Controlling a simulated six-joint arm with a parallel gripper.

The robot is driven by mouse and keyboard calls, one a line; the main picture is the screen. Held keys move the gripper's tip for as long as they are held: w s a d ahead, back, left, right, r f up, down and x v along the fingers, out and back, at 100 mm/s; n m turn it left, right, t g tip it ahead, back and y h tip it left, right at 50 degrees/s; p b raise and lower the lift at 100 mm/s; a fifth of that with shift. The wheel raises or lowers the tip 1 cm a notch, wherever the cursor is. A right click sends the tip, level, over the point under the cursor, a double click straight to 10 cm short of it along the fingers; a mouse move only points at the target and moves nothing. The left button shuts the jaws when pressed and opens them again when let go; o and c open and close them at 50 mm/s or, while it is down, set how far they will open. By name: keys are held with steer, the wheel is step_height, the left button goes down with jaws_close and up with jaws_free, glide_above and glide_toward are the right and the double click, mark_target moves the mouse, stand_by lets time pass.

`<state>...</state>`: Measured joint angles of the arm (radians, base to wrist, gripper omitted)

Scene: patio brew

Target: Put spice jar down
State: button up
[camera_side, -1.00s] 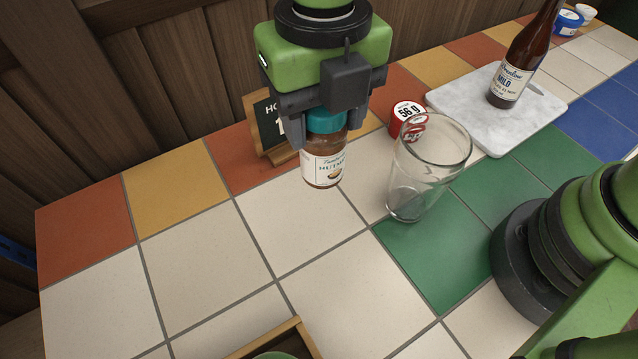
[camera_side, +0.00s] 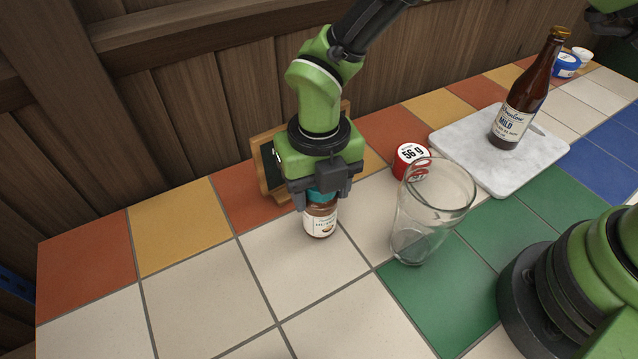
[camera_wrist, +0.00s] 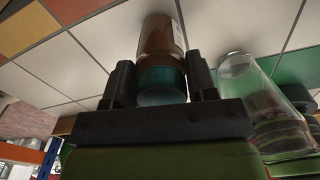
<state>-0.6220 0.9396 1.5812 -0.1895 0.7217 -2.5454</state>
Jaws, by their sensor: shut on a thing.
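The spice jar (camera_side: 320,222) has brown contents, a pale label and a teal lid. It is upright at the white tiles in the side view, just in front of the small chalkboard sign. I cannot tell for certain whether its base touches the tiles. My gripper (camera_side: 321,197) is above it, pointing down, shut on the jar around its teal lid. In the wrist view the jar (camera_wrist: 162,40) sits between the two dark fingers, its lid nearest the camera.
A clear glass (camera_side: 430,215) stands right of the jar. Behind it is a red and white tin (camera_side: 410,158). A marble board (camera_side: 478,150) with a brown bottle (camera_side: 518,105) is farther right. The chalkboard sign (camera_side: 262,165) stands behind my gripper. White tiles at the left are clear.

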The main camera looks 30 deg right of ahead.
steer(key=shift+f, duration=0.1)
steer(key=o, duration=1)
steer(key=shift+c, duration=0.2)
step_height(320, 180, up, 12)
steer(key=shift+r, duration=0.2)
